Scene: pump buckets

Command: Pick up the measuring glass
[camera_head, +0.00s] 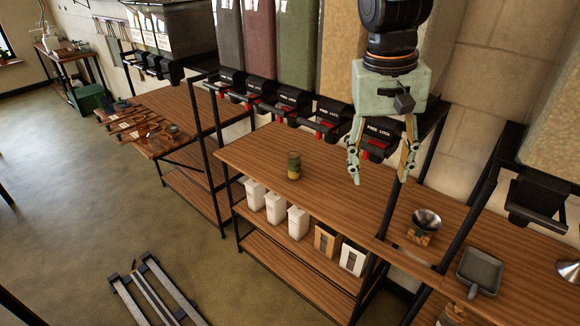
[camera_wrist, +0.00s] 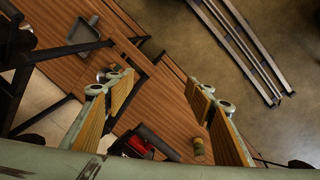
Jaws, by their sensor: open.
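The measuring glass (camera_head: 293,166) appears to be the small greenish cylinder with a yellowish lower part, upright on the upper wooden shelf in the head view. It also shows small in the wrist view (camera_wrist: 198,147), close to the right finger. My gripper (camera_head: 381,172) is open and empty, fingers pointing down, above the bench and to the right of the glass in the head view. Its two fingers also show apart in the wrist view (camera_wrist: 160,88), with bare wood between and below them. The gripper does not touch the glass.
Dispensers with black "FREE LOCK" outlets (camera_head: 293,99) line the back of the bench. White cartons (camera_head: 275,207) stand on the lower shelf. Black frame posts (camera_head: 388,208) flank the shelf. Wood around the glass is clear.

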